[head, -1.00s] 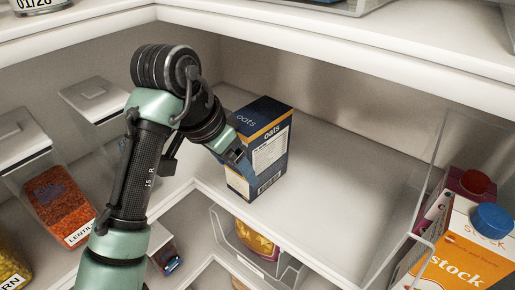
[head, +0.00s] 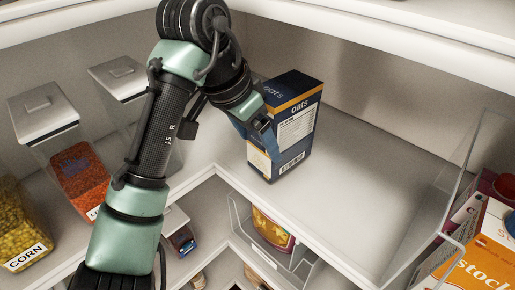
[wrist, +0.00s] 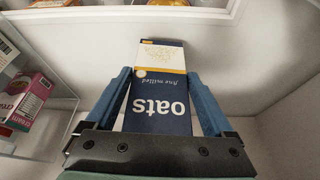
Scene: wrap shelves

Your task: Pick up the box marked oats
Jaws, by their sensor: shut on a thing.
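The oats box (head: 297,125) is dark blue with an orange band and a white label panel. It stands on the white shelf in the head view, and appears upright. My gripper (head: 255,135) reaches it from the left and is shut on it. In the wrist view the oats box (wrist: 160,95) sits between the two blue fingers of my gripper (wrist: 160,100), one along each side, with its name upside down. The far finger is hidden behind the box in the head view. I cannot tell whether the box's base is off the shelf.
A clear bin (head: 462,200) with an orange stock carton (head: 482,255) stands at the right. Lidded containers of lentils (head: 82,178) and corn (head: 22,228) stand at the left. A clear bin (head: 262,240) is on the level below. The shelf right of the box is bare.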

